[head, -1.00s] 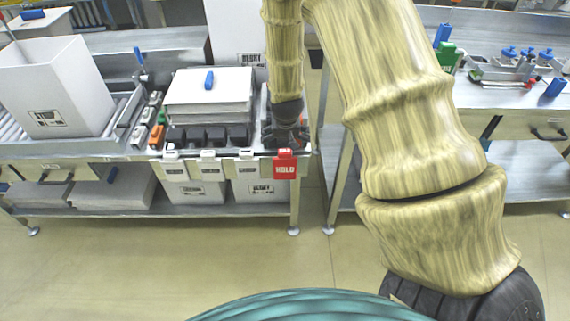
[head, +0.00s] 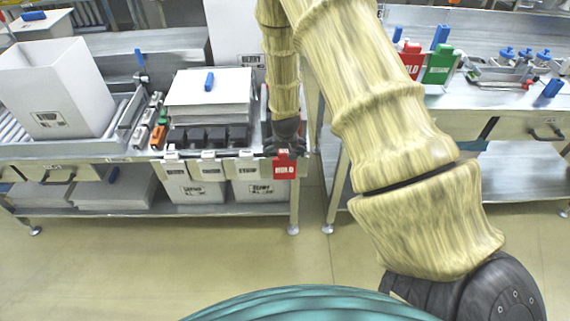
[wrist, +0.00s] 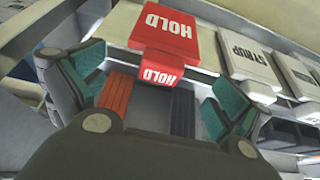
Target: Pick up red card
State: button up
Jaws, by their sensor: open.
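The red card (head: 285,168), marked HOLD, hangs at the front edge of the left bench, at the right end of a row of white cards. In the wrist view the red card (wrist: 176,32) shows its face and a folded-over top lip. My gripper (head: 284,150) is just above the card's top edge. In the wrist view my open gripper (wrist: 158,92) has teal-padded fingers spread to the left and right of the lip, with nothing held. I cannot tell whether a finger touches it.
White cards (head: 210,167) hang close to the left of the red one. Black bins (head: 210,136) and a white stack (head: 208,95) stand behind. Another red card (head: 412,62) and a green card (head: 440,64) stand on the right bench. A gap separates the benches.

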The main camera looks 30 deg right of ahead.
aim_at(284, 164)
jog(key=shift+x, duration=1.3)
jog(key=c, duration=1)
jog(key=shift+r, duration=0.1)
